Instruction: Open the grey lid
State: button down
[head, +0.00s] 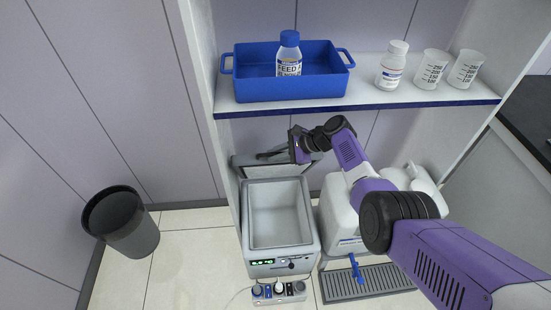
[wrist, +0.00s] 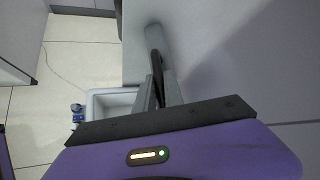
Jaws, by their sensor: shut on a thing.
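The grey lid (head: 270,170) stands raised at the back edge of the grey bath (head: 247,215), whose basin is uncovered and looks empty. My gripper (head: 274,154) is at the lid's upper part and shut on its handle. In the wrist view the lid (wrist: 235,65) is a broad grey surface. The fingers (wrist: 160,92) close around a dark handle bar (wrist: 156,65) that runs to a grey mount (wrist: 152,38). The bath's pale basin (wrist: 110,101) shows beside the fingers. My gripper's body hides part of the lid.
Above is a shelf with a blue tray (head: 245,88), a feed bottle (head: 289,62), a white bottle (head: 392,66) and two beakers (head: 432,68). A white container (head: 338,215) stands right of the bath. A black bin (head: 120,222) stands left.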

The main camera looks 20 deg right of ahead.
jog(key=c, duration=1.5)
grip_release()
jog(key=shift+o, duration=0.2)
jog(key=shift+s+d+r+p, duration=0.2)
jog(key=shift+d+r+p, duration=0.1)
jog(key=shift+r, duration=0.1)
jog(key=p+v, duration=0.2)
jog(key=v, duration=0.4)
jog(key=shift+s+d, duration=0.25)
jog(key=shift+r, duration=0.1)
